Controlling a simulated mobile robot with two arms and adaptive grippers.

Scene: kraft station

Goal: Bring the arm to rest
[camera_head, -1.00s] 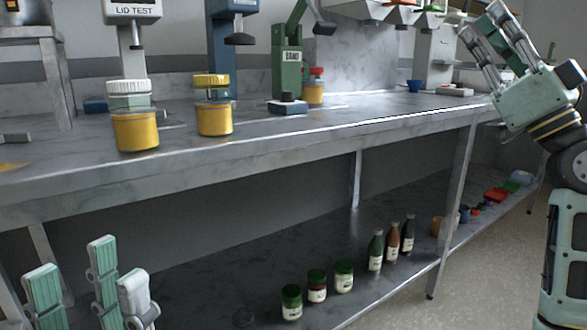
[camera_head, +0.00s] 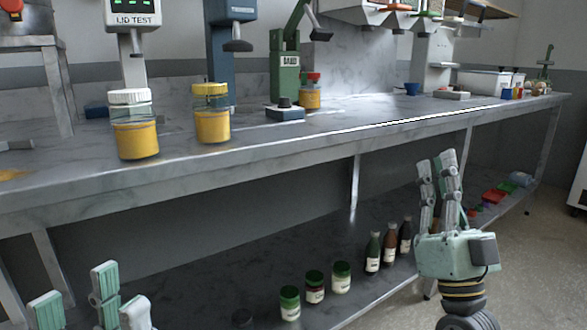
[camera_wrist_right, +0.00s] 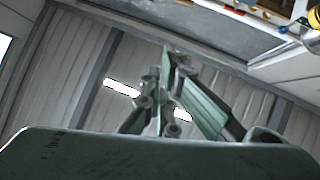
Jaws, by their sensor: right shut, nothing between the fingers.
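My right gripper (camera_head: 437,160) stands upright in front of the workbench at the right of the head view, its green fingers pointing up and close together. It is shut and empty, apart from the bench and shelf. In the right wrist view its fingers (camera_wrist_right: 170,95) converge against the ceiling. My left gripper (camera_head: 76,284) shows only its fingertips at the bottom left of the head view. They point up, spread apart, with nothing visible between them. The rest of the left arm is out of view.
The grey workbench (camera_head: 300,145) holds two yellow-filled jars (camera_head: 137,139) (camera_head: 212,127) and several stands. Its lower shelf (camera_head: 210,285) carries several jars and bottles, including a dark bottle (camera_head: 373,252) left of my right gripper. Open floor (camera_head: 540,260) lies to the right.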

